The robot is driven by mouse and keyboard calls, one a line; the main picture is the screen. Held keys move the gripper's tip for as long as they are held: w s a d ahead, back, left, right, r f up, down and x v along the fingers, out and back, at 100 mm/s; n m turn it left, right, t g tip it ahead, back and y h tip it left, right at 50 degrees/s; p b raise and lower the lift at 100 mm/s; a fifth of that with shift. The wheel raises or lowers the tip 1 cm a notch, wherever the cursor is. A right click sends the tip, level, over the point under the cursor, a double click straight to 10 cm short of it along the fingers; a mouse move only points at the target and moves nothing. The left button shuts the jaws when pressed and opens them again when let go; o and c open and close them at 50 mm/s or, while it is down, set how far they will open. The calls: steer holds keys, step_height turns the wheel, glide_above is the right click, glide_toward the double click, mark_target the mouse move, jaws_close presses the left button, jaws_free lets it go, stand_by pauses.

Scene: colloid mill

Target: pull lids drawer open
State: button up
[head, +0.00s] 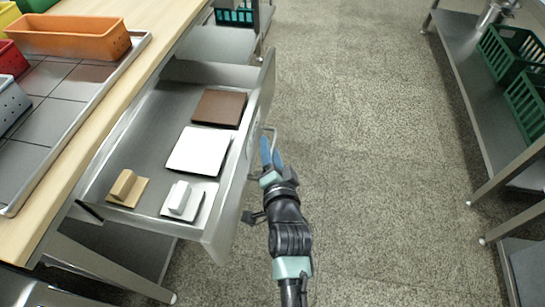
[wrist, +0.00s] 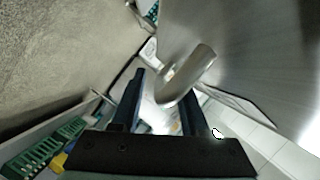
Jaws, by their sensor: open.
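The lids drawer (head: 235,190) stands pulled out from under the wooden counter, its inside in view. It holds a brown lid (head: 219,107), a white lid (head: 199,151), a tan lid with a raised grip (head: 127,188) and a white lid with a raised grip (head: 182,201). The drawer's metal handle (head: 271,131) is on its outer face; its bent bar (wrist: 188,75) is large in the wrist view. My gripper (head: 268,152) is at the handle, fingers apart. In the wrist view the bar reaches across the space by the fingertips (wrist: 163,88); whether it touches them is unclear.
The counter (head: 105,107) carries a tray with an orange bin (head: 72,37) and other coloured bins. A metal shelf rack (head: 455,85) with green crates (head: 525,100) stands at the right. The speckled floor (head: 365,140) between them is clear.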

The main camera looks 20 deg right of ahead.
steer(key=p+v, duration=0.3)
steer(key=v, duration=1)
